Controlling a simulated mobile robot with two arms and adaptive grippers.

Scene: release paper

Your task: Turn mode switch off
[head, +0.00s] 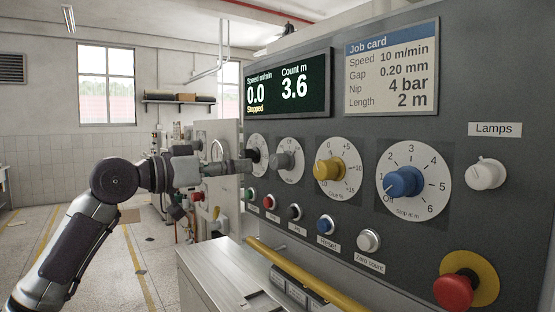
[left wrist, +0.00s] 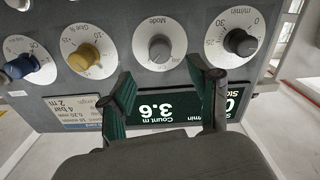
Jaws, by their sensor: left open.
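The mode switch is a grey knob (head: 284,161) on a white dial, second from the left in the head view's dial row. In the left wrist view, which is upside down, the dial reads "Mode" and its grey knob (left wrist: 160,48) sits ahead, between the fingers. My left gripper (head: 246,165) is in front of the leftmost dial in the head view, left of the mode knob. In the left wrist view its two fingers (left wrist: 162,80) are spread apart, with nothing between them touching. The exact knob setting is too small to read.
A black knob (left wrist: 240,42) on the m/min dial is beside the mode dial. A yellow knob (head: 329,169) and blue knob (head: 405,182) are to the right. Push buttons, including a blue one (head: 326,224), line up below. A yellow rail (head: 300,274) runs under the panel. The display reads "Stopped".

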